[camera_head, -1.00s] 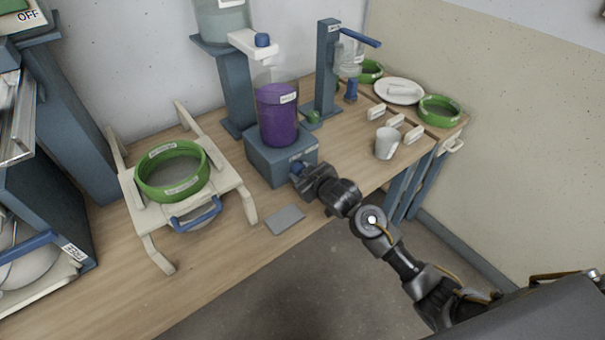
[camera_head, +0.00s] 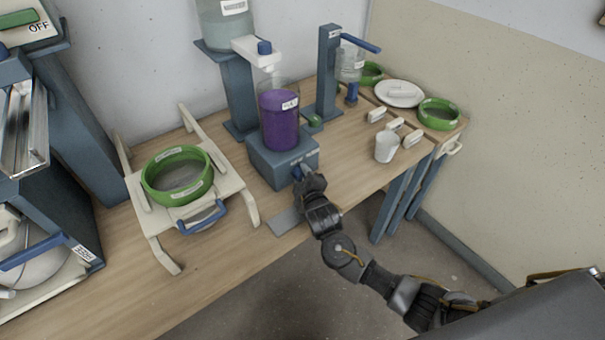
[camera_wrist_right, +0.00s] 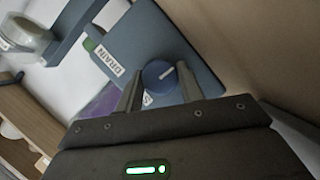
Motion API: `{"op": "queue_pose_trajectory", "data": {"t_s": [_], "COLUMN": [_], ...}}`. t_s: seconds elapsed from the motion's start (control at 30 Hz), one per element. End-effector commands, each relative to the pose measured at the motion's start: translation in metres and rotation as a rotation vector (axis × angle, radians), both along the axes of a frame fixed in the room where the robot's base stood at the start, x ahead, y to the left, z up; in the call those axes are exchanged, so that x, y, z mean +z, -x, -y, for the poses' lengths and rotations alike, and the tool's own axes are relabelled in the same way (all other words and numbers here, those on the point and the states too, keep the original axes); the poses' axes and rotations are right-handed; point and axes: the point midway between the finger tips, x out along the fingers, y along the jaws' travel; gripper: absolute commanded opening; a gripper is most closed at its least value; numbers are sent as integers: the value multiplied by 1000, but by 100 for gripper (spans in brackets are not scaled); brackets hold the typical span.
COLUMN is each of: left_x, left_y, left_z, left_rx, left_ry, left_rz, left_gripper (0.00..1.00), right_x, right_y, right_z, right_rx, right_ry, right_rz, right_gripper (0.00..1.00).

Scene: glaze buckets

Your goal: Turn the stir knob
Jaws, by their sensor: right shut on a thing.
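The stir knob (camera_wrist_right: 159,75) is a round blue dial with a white pointer line on the front of a blue-grey stirrer base (camera_head: 283,163). A clear container with purple glaze (camera_head: 280,122) stands on that base. My right gripper (camera_wrist_right: 160,92) has one finger on each side of the knob and is shut on it. In the head view my right gripper (camera_head: 304,178) is at the base's front face and mostly hides the knob. A label beside the knob is partly hidden by a finger. My left gripper is not in view.
A green sieve (camera_head: 178,176) sits on a cream frame left of the base. A white cup (camera_head: 387,145) stands to the right. A flat grey plate (camera_head: 287,220) lies at the table's front edge, partly behind my arm. A DRAIN label (camera_wrist_right: 108,59) shows near the knob.

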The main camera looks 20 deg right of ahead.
Motion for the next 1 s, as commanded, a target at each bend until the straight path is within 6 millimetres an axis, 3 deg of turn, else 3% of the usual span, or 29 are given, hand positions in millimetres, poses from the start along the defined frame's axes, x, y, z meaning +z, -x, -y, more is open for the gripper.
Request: {"op": "queue_pose_trajectory", "data": {"t_s": [0.67, 0.7, 0.73, 1.0], "left_x": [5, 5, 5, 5], "left_y": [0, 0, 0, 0], "left_z": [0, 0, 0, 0], "left_rx": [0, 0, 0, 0], "left_ry": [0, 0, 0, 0], "left_rz": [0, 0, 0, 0], "left_gripper": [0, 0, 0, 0], "right_x": [0, 0, 0, 0], "right_y": [0, 0, 0, 0], "right_z": [-2, -2, -2, -1], "right_rx": [4, 4, 4, 2], "right_ry": [54, 54, 54, 53], "right_rz": [24, 23, 23, 22], "right_gripper": [15, 41, 45, 47]}}
